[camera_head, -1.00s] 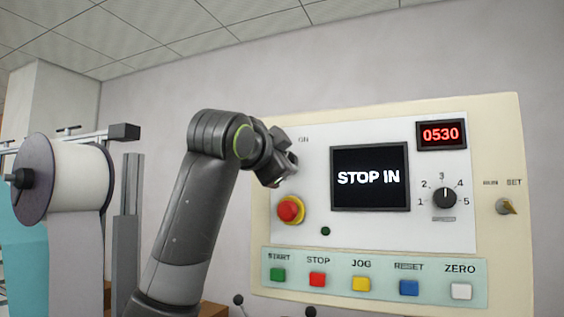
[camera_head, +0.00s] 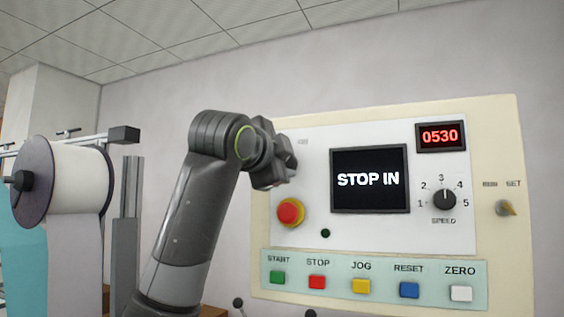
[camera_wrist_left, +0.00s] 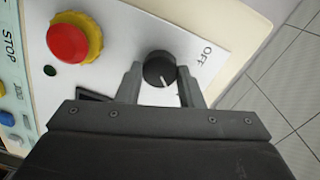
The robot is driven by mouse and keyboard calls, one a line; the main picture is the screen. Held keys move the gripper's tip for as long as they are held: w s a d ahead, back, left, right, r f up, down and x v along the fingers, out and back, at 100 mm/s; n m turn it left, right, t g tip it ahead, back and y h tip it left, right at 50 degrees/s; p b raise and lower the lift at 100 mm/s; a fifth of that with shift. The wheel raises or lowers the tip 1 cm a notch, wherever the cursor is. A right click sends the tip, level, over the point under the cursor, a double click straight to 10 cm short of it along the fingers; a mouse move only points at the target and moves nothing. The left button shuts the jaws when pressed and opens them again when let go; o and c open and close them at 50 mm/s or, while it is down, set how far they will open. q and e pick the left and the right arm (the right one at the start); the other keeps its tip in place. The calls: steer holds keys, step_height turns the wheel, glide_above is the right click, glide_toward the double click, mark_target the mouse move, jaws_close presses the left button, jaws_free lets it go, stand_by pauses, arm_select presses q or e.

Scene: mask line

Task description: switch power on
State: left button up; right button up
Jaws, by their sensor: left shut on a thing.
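My left gripper (camera_head: 276,172) is at the panel's upper left, hiding the power knob in the head view. In the left wrist view, the black round knob (camera_wrist_left: 159,68) sits between the two fingers of my left gripper (camera_wrist_left: 160,82), which is shut on it. The knob's white mark points down and slightly right there, away from the "OFF" label (camera_wrist_left: 207,53). My right gripper is out of view.
A red emergency button on a yellow collar (camera_head: 290,212) is just below the gripper. A dark green lamp (camera_head: 325,233), a red "0530" display (camera_head: 440,136), a speed dial (camera_head: 444,200) and coloured buttons (camera_head: 361,287) are also on the panel. A white roll (camera_head: 75,182) stands left.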

arm_select(q)
steer(key=o, duration=1)
steer(key=shift+s, duration=0.1)
steer(key=b+v, duration=0.7)
steer(key=v, duration=1)
steer(key=shift+f, duration=0.15)
